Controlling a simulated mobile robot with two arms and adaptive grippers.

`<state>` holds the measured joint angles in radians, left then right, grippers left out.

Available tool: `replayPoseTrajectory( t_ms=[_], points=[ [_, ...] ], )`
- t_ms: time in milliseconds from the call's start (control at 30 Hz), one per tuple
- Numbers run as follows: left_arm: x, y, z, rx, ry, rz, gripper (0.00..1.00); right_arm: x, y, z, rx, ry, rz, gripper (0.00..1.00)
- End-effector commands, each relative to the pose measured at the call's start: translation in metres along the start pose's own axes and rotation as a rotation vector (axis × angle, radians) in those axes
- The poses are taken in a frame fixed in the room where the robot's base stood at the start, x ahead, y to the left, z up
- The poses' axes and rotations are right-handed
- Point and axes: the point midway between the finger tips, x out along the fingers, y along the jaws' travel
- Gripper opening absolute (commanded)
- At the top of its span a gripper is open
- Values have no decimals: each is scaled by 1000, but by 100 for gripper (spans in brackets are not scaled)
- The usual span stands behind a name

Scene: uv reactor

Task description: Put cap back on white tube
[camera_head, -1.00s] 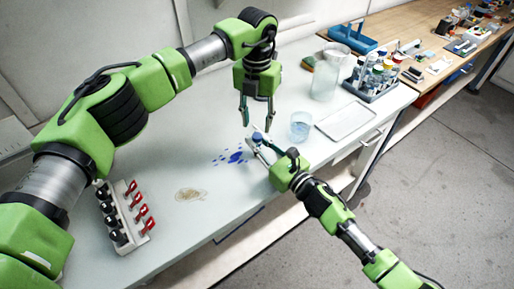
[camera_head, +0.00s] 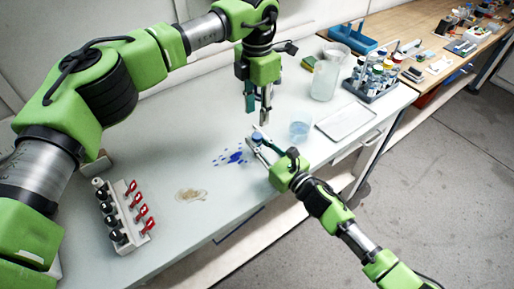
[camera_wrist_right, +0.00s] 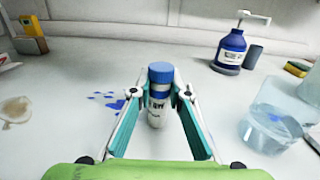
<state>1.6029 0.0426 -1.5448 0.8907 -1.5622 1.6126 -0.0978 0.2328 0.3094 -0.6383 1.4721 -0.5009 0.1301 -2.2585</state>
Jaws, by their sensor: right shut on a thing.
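The white tube (camera_wrist_right: 157,108) with dark lettering stands upright between the fingers of my right gripper (camera_wrist_right: 158,95) in the right wrist view. A blue cap (camera_wrist_right: 161,73) sits on its top; how tightly it sits cannot be told. In the head view my right gripper (camera_head: 262,145) is shut on the tube, and the blue top (camera_head: 257,137) shows at its fingertips. My left gripper (camera_head: 257,111) hangs just above the tube, pointing down. Its fingers are apart, with nothing seen between them, and it does not touch the cap.
A water beaker (camera_head: 300,131) stands right of the tube, with a white tray (camera_head: 345,121) beyond it. A blue spill (camera_head: 234,157) and a brown stain (camera_head: 190,195) mark the table. A blue pump bottle (camera_wrist_right: 230,50) stands behind. A switch strip (camera_head: 124,215) lies at left.

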Motion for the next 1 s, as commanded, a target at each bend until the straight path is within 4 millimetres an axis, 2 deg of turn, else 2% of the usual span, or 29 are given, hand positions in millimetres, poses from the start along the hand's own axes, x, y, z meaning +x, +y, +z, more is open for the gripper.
replayPoseTrajectory(
  t_ms=[333, 733, 1000],
  points=[
    [7, 0, 0, -3, 1, -1, 35, 0, 0, 0, 0, 0, 0, 0],
    [64, 0, -1, -4, 2, -2, 35, 0, 0, 0, 0, 0, 0, 0],
    [80, 0, 0, -4, 0, 0, 35, 0, 0, 0, 0, 0, 0, 0]
  ],
)
